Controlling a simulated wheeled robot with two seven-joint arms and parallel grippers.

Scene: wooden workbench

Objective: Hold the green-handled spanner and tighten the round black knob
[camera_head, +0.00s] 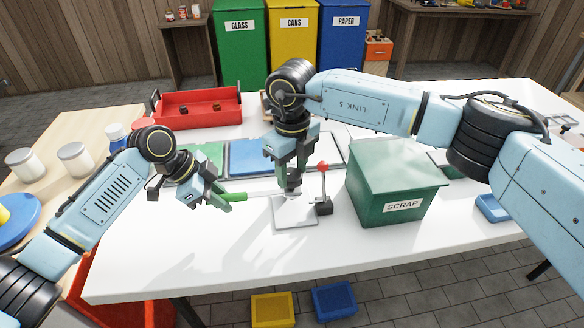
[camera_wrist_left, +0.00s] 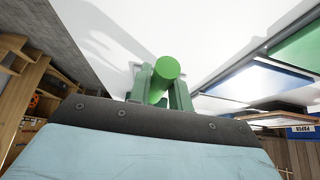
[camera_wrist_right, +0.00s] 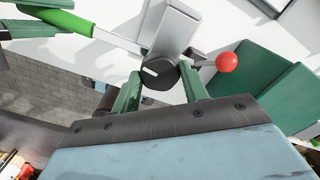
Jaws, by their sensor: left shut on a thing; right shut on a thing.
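The spanner's green handle (camera_head: 233,197) is in my left gripper (camera_head: 222,203), whose fingers are shut around it. In the left wrist view the round green handle end (camera_wrist_left: 166,70) sits between the fingers. The spanner's metal shaft (camera_wrist_right: 118,41) runs toward the fixture beside the knob; whether its jaw touches anything is unclear. The round black knob (camera_wrist_right: 159,74) is between the fingers of my right gripper (camera_wrist_right: 160,90), which is shut on it from above. In the head view the knob is mostly hidden by that gripper (camera_head: 293,183). The grey fixture plate (camera_head: 294,214) lies under it.
A red-ball lever (camera_head: 323,167) on a black base stands right of the knob, close to my right gripper. The green SCRAP bin (camera_head: 392,190) stands further right. A red tray (camera_head: 198,108) and blue mat (camera_head: 250,160) lie behind. The front left bench is clear.

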